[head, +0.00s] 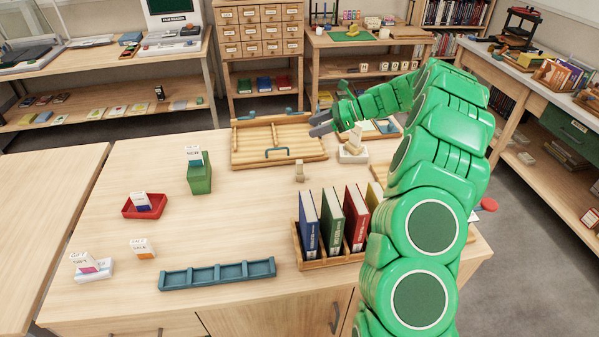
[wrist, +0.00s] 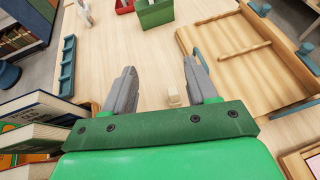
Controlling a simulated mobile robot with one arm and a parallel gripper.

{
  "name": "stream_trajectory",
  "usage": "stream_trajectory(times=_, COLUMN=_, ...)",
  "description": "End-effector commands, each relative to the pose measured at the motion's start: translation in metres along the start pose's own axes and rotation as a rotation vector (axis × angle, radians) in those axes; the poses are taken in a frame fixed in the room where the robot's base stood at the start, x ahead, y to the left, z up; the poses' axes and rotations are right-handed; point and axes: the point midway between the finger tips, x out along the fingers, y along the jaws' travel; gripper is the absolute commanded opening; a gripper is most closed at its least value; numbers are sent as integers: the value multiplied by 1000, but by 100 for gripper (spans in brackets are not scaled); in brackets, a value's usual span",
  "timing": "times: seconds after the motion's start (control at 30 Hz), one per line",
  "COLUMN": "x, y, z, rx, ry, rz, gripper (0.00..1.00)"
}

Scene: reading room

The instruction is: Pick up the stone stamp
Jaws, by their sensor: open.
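A small beige stamp (head: 300,171), which looks like the stone stamp, stands on the table between the wooden tray and the book rack. It also shows in the wrist view (wrist: 174,96), between my fingers in the picture and partly cut off by the gripper body. A second pale stamp-like piece (head: 356,133) sits in a white dish (head: 353,156) to the right. My gripper (head: 319,123) is open and empty, with its grey fingers above the table near the wooden tray's right end. In the wrist view, the gripper (wrist: 161,68) has its fingers wide apart.
The wooden tray (head: 247,148) with blue handles lies behind the beige stamp. A rack of upright books (head: 333,222) stands in front. A green box (head: 200,178), a red tray (head: 144,207) and a blue slotted tray (head: 217,274) lie leftward. The table's middle is clear.

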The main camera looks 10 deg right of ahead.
Motion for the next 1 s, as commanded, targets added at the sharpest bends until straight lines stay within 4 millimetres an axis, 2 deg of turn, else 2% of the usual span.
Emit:
stream_trajectory(times=0.4, x=51, y=0, z=-106, rx=6, ry=1, rz=1, gripper=58)
stream_trajectory(times=0.5, x=58, y=0, z=-121, rx=2, ry=0, rz=0, gripper=58)
stream_trajectory(times=0.7, x=67, y=0, z=-135, rx=0, ry=0, rz=1, gripper=58)
stream_trajectory(times=1.0, x=92, y=-1, z=-135, rx=0, ry=2, rz=0, gripper=58)
